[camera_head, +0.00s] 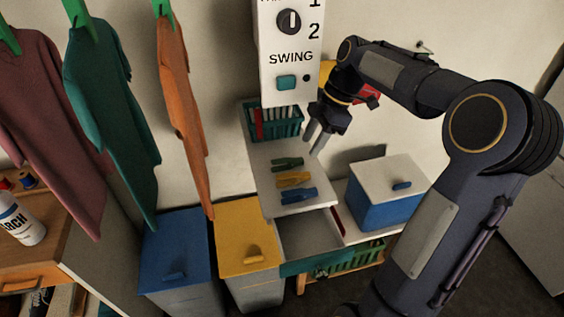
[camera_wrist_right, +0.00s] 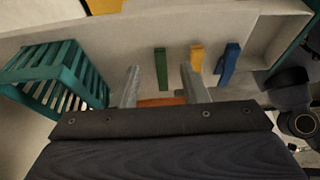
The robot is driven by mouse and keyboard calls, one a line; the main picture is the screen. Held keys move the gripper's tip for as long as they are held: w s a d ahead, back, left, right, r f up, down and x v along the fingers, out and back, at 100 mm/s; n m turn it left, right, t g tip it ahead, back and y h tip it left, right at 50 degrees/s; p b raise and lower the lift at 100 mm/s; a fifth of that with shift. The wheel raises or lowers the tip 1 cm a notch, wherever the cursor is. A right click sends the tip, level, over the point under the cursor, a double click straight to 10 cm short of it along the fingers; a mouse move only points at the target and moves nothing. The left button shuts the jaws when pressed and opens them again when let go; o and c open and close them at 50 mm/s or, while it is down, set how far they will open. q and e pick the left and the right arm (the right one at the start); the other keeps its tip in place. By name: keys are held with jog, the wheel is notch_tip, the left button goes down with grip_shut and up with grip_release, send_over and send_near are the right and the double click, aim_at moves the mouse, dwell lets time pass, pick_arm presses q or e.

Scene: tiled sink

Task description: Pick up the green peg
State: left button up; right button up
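The green peg (camera_head: 287,163) lies on a white shelf (camera_head: 262,180), the farthest back in a row with a yellow peg (camera_head: 293,180) and a blue peg (camera_head: 299,195). My right gripper (camera_head: 316,143) is to the right of the green peg in the head view, apart from it, fingers pointing down. In the right wrist view the green peg (camera_wrist_right: 160,68) shows beyond and between the tips of my right gripper (camera_wrist_right: 162,75). The fingers are spread with no peg between them. My left gripper is not in view.
A teal basket (camera_head: 275,123) stands behind the pegs, close to them. An open drawer (camera_head: 312,235) is in front. A blue box with a white lid (camera_head: 385,190) stands to the right. Clothes hang left.

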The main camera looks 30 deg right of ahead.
aim_at(299, 160)
jog(key=x, duration=0.2)
jog(key=a+x, duration=0.1)
jog(key=x, duration=0.2)
jog(key=shift+w, duration=0.1)
grip_shut()
